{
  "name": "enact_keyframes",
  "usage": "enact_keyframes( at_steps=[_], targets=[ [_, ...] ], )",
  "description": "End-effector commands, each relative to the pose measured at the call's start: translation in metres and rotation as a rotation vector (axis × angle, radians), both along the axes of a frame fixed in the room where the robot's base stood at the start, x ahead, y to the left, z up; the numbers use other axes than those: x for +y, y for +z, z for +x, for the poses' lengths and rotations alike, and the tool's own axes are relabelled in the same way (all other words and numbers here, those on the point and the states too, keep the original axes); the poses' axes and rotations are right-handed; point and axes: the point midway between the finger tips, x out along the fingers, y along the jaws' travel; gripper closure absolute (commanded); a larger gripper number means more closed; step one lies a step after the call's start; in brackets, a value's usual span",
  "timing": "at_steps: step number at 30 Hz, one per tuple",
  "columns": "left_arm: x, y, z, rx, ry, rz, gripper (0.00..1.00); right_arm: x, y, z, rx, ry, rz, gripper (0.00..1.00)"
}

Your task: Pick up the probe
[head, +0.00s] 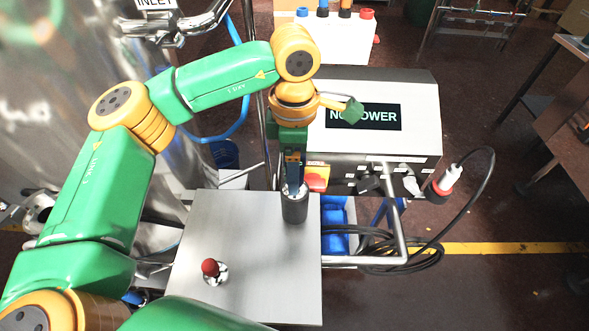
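My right gripper is not in view.
The metal table (245,265) also bears a red-knobbed silver piece (212,270). The display machine (385,120) stands behind, with a metal rail (400,235) and coiled black cable (385,250) at the table's right. A large steel vessel (60,100) fills the left.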

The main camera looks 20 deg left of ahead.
Motion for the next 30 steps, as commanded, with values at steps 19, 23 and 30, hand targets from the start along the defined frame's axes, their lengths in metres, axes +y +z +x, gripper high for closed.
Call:
enact_keyframes(
  at_steps=[19,23,30],
  targets=[
    [0.0,0.0,0.0,-0.001,0.0,-0.001,1.0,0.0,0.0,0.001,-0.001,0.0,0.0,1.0],
    [0.0,0.004,0.001,-0.002,0.0,-0.001,1.0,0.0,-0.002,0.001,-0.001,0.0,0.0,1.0],
    [-0.001,0.047,0.001,-0.006,0.001,-0.002,1.0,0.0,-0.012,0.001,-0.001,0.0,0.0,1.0]
  ],
)
